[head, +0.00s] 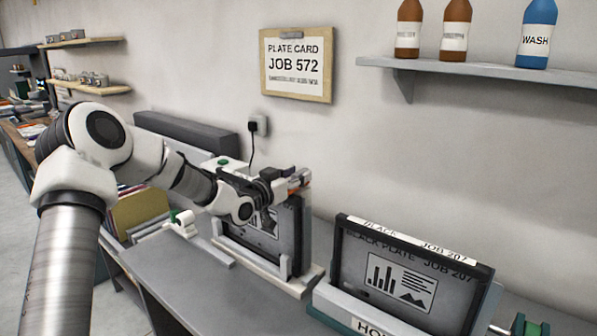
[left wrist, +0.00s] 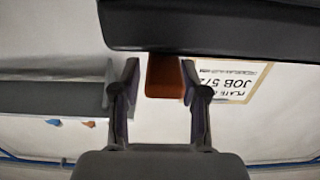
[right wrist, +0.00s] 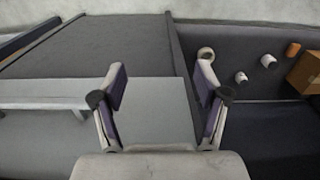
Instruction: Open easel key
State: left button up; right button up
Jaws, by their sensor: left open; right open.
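A dark framed plate (head: 262,236) stands upright on a pale easel-like stand (head: 285,282) on the grey bench. My left gripper (head: 296,181) is at the plate's upper right corner and partly hides it. In the left wrist view, an orange-brown block (left wrist: 165,80), perhaps the easel key, lies between the open fingers of my left gripper (left wrist: 160,72). A gap shows on at least one side, and the block meets a dark bar (left wrist: 220,28). I cannot tell whether the fingers touch it. My right gripper (right wrist: 162,76) is open and empty, out of the head view.
A second dark plate (head: 345,262) marked BLACK PLATE JOB 207 stands to the right in a holder (head: 335,301). A card (head: 297,88) reading JOB 572 hangs on the wall. A shelf (head: 480,68) holds bottles. The front left bench (head: 185,290) is clear.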

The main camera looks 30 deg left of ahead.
pick_arm(q)
jog(key=shift+w+f, duration=0.1)
jog(key=shift+w, duration=0.3)
jog(key=shift+s, duration=0.1)
grip_shut()
